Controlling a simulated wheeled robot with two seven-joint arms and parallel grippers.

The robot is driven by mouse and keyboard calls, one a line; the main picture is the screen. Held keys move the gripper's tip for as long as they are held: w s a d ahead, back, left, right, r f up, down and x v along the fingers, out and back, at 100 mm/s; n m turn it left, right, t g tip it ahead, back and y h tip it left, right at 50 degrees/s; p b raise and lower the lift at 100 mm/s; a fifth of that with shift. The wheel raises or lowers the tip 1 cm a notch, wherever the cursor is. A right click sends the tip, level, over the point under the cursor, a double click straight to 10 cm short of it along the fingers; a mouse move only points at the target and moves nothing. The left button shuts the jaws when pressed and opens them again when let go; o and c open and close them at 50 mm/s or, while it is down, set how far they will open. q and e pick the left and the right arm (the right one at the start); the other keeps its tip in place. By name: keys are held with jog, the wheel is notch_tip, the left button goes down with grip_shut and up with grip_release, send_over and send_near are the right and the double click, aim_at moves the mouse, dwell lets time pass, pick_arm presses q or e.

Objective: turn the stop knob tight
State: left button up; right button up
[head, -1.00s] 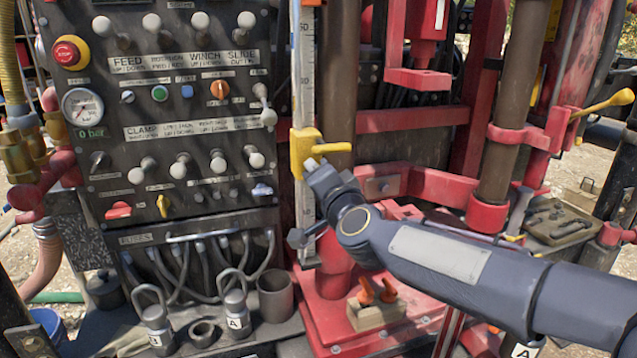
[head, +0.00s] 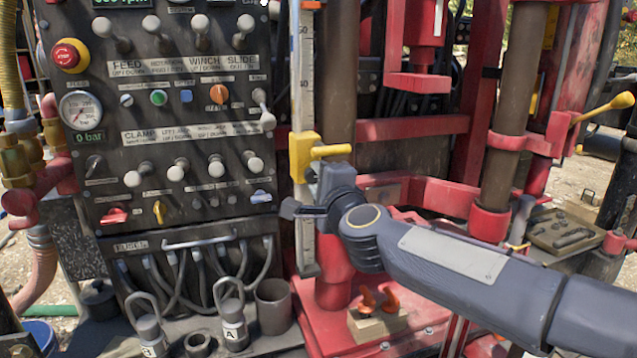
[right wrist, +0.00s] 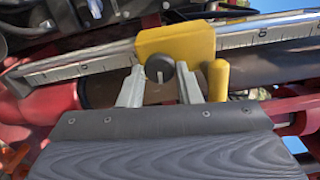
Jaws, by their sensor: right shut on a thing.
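The yellow stop (head: 303,158) sits on the upright ruled scale, with a yellow peg (head: 332,151) sticking out to the right. In the right wrist view the stop (right wrist: 188,42) carries a dark round stop knob (right wrist: 160,68) with a light line on its face. My right gripper (right wrist: 160,76) has its two pale fingers on either side of the knob, shut on it. The yellow peg (right wrist: 218,80) is just right of the fingers. My left gripper is not in view.
A control panel (head: 140,105) with levers stands close on the left. Red frame parts (head: 425,185) and a brown vertical pipe (head: 512,100) stand behind and right of my arm.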

dwell(0.5)
jog(key=o, duration=0.9)
jog(key=shift+o, duration=0.2)
jog(key=v, duration=0.7)
jog(key=shift+s, duration=0.35)
jog(key=shift+d, duration=0.1)
jog(key=s+d+f+n+g+h, duration=0.1)
jog(key=s+d+f+n+g, duration=0.4)
jog(key=s+f, duration=0.8)
jog(key=s+d+f+n+g, duration=0.6)
jog(key=s+d+f+n, duration=0.3)
jog(key=s, duration=0.7)
jog(key=d+f, duration=0.3)
jog(key=f, duration=0.1)
jog(key=shift+d+g+h+p, duration=0.2)
jog(key=shift+g+h+p, duration=0.1)
jog(key=shift+h+p, duration=0.1)
